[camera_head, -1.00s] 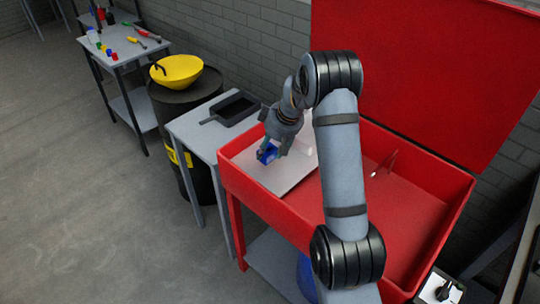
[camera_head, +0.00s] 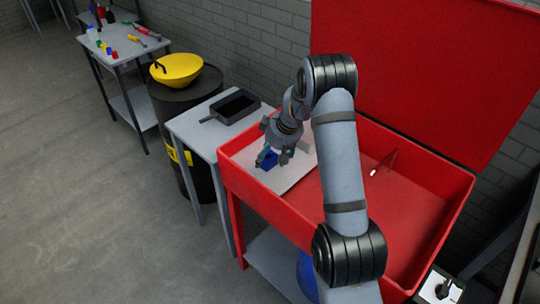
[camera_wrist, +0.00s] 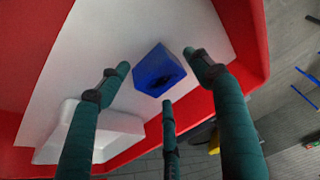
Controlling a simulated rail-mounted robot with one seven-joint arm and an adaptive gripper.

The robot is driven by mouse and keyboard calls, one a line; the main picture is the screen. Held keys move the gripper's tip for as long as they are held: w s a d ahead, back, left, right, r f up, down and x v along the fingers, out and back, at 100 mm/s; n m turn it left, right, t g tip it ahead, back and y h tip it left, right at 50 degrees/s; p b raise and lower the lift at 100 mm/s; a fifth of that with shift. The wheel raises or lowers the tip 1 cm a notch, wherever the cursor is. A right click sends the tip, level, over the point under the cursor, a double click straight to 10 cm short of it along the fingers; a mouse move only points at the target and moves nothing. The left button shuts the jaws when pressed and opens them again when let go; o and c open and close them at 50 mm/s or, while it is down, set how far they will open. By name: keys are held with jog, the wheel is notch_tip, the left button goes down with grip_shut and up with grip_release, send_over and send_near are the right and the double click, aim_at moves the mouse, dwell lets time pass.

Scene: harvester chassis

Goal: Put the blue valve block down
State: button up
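The blue valve block (camera_head: 268,161) sits on the pale board at the left end of the red tub. In the wrist view the blue valve block (camera_wrist: 153,73) shows a dark opening in one face and appears to rest on the board (camera_wrist: 120,35). My gripper (camera_head: 275,155) is low over the block. In the wrist view the three dark green fingers of my gripper (camera_wrist: 160,68) are spread around the block, with visible gaps between fingertips and block. The gripper looks open and holds nothing.
The red tub (camera_head: 408,205) has raised walls and a tall red back panel. A white raised piece (camera_wrist: 118,125) lies on the board near the block. A black tray (camera_head: 236,106) stands on the small table to the left. The tub's right part is mostly clear.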

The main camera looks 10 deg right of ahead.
jog(key=v, duration=1.2)
jog(key=shift+r, duration=0.1)
